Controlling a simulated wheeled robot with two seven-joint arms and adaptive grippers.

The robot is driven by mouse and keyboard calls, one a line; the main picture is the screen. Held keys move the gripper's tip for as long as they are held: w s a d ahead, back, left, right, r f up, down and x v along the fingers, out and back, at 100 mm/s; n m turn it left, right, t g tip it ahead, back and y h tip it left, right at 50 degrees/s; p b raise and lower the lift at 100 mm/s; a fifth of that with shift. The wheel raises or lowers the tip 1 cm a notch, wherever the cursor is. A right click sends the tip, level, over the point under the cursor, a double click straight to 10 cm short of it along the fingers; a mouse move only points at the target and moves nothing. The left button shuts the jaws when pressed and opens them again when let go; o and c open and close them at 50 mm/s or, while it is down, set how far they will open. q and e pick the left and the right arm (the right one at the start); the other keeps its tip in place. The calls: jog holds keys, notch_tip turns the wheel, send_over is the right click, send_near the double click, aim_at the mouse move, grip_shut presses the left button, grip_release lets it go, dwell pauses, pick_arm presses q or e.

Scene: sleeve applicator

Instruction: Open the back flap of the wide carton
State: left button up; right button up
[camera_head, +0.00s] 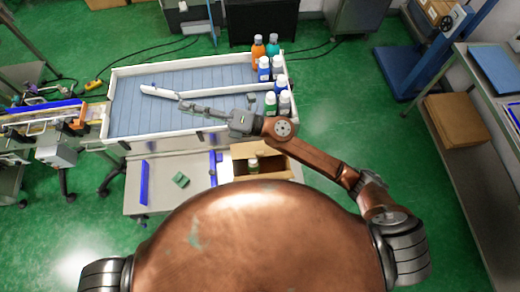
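The wide carton (243,151) is a brown cardboard box at the front edge of the table, just beyond my body. Its top shows an opening with at least one white-capped bottle (253,165) inside. The arm covers part of its right side, and I cannot make out the position of each flap. My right gripper (186,105) reaches left over the blue-grey conveyor bed, beyond and left of the carton, apart from it. Its fingers look slim and close together, but the gap is too small to judge. My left gripper is not in view.
A white-railed conveyor bed (150,118) lies behind the carton, with a white diagonal guide bar (160,92). Several bottles (264,68) stand at its right end. A small green item (180,180) lies on the lower table, left of the carton. A shelf with a brown box (455,118) is far right.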

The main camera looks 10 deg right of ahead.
jog(key=s+a+f+n+g+h, duration=0.2)
jog(key=s+a+f+n+g, duration=0.25)
jog(key=s+n+g, duration=0.2)
jog(key=n+h, duration=1)
jog(key=h, duration=0.8)
send_over(260, 153)
jog(key=shift+t, duration=0.25)
notch_tip(260, 153, down, 23)
jog(key=shift+w+d+r+p, duration=0.1)
jog(key=shift+p, duration=0.35)
notch_tip(260, 153, down, 6)
jog(key=shift+r+p, duration=0.1)
jog(key=shift+p, duration=0.4)
jog(key=shift+f, duration=0.7)
jog(key=shift+c, duration=0.4)
grip_shut()
